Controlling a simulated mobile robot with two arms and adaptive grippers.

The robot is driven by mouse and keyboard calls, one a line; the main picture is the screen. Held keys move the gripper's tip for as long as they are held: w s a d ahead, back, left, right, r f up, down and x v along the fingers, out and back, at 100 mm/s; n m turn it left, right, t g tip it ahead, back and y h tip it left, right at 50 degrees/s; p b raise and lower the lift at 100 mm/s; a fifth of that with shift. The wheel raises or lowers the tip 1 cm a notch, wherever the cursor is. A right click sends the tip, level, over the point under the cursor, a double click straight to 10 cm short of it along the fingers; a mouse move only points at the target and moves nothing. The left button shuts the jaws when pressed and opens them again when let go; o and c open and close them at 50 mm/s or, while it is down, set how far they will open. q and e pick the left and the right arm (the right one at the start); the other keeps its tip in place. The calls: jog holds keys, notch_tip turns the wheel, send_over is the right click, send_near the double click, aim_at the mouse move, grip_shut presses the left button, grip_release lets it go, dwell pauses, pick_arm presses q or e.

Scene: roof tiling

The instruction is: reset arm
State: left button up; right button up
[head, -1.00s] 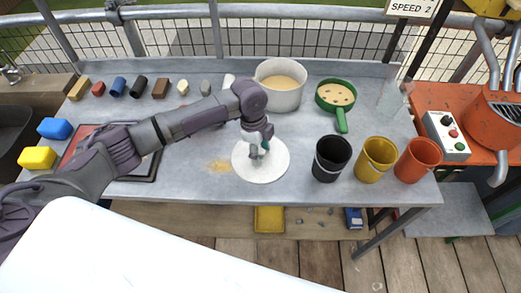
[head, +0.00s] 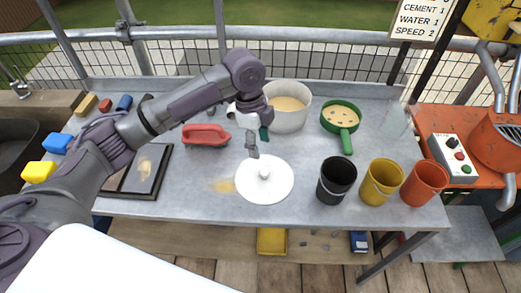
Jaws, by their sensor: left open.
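My left arm comes in from the left over the grey worktop (head: 310,165). My left gripper (head: 252,150) is open and points down, raised above the far edge of a round white lid (head: 270,190). The lid lies flat on the worktop and its small central knob shows clear of the fingers. My right gripper is not in view.
A white pot (head: 291,118) of tan material stands behind the gripper, with a green pan (head: 341,118) to its right. Black (head: 335,183), yellow (head: 381,184) and orange (head: 424,184) buckets stand at right. A red-handled tool (head: 206,136) and dark tray (head: 150,172) lie at left.

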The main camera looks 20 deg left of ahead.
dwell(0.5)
pick_arm(q)
jog(key=shift+n+t+h, duration=0.3)
jog(key=shift+n+h, duration=0.3)
jog(key=shift+n, duration=0.3)
jog(key=s+d+f, duration=0.6)
jog(key=shift+f, duration=0.35)
jog(key=s+f+n, duration=0.1)
jog(key=s+d+n, duration=0.1)
jog(key=s, duration=0.1)
jog(key=s+d+f+n+t, duration=0.1)
jog(key=s, duration=0.1)
jog(key=shift+f+h, duration=0.35)
jog(key=shift+h, duration=0.05)
jog(key=s+a+f+n+t+y, duration=0.2)
jog(key=s+a+f+n+y, duration=0.15)
jog(key=s+a+n, duration=1.05)
notch_tip(320, 180, down, 26)
jog(key=s+d+m+g, duration=0.1)
jog(key=s+d+m, duration=0.1)
jog(key=s+a+f+g, duration=0.1)
jog(key=s+a+f, duration=0.1)
jog(key=s+f, duration=1.3)
jog(key=shift+s+a+f, duration=0.25)
jog(key=shift+s+a, duration=0.15)
jog(key=shift+s, duration=0.4)
